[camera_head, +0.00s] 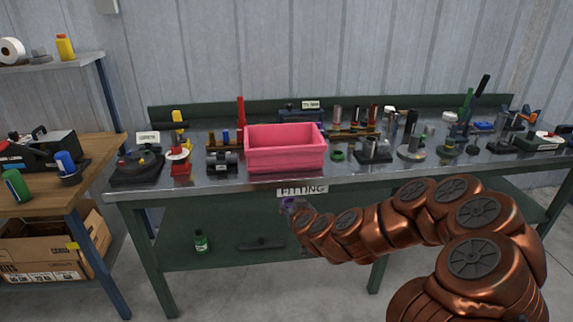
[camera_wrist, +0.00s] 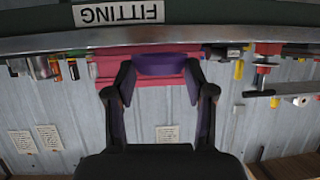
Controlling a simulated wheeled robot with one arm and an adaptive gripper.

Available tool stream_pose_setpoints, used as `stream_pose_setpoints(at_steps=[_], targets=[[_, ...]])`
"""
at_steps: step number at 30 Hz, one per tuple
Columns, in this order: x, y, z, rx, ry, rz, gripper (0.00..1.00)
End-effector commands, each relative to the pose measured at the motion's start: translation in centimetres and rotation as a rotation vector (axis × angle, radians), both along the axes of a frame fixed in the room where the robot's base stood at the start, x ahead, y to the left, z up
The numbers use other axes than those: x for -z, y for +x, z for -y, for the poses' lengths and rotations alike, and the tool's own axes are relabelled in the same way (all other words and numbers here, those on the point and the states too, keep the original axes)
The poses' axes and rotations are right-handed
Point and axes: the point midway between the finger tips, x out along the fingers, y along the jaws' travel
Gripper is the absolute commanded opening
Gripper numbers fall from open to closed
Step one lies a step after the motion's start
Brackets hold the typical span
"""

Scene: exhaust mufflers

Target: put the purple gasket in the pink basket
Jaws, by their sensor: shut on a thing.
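The purple gasket (camera_wrist: 166,65) is held between the two fingertips of my gripper (camera_wrist: 158,75) in the wrist view, which looks upside down. In the head view the gasket (camera_head: 288,203) is a small purple patch at the end of my arm, just below the FITTING label and in front of the bench; my gripper is hard to make out there. The pink basket (camera_head: 286,158) stands on the bench near its front edge, above and behind the gasket. The basket (camera_wrist: 110,68) also shows behind the gasket in the wrist view. Its inside floor is hidden.
The metal-topped bench (camera_head: 233,188) has a front edge with a FITTING label (camera_head: 302,190). A black clamp-like part (camera_head: 222,162) stands left of the basket and a green ring (camera_head: 337,155) right of it. Several tools crowd the bench. A wooden table (camera_head: 95,165) stands at left.

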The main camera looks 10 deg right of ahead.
Motion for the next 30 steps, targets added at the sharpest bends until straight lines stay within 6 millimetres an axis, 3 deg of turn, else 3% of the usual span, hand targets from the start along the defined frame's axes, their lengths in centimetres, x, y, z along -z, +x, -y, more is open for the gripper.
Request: stream_pose_setpoints(at_steps=[1,12,24,30], targets=[[2.4,0.0,0.0,0.000,0.000,0.000,0.14],[9.4,0.0,-0.2,-0.002,0.000,0.000,0.14],[13.2,0.0,-0.2,-0.002,0.000,0.000,0.14],[12.5,0.0,-0.2,-0.003,-0.003,0.001,0.14]])
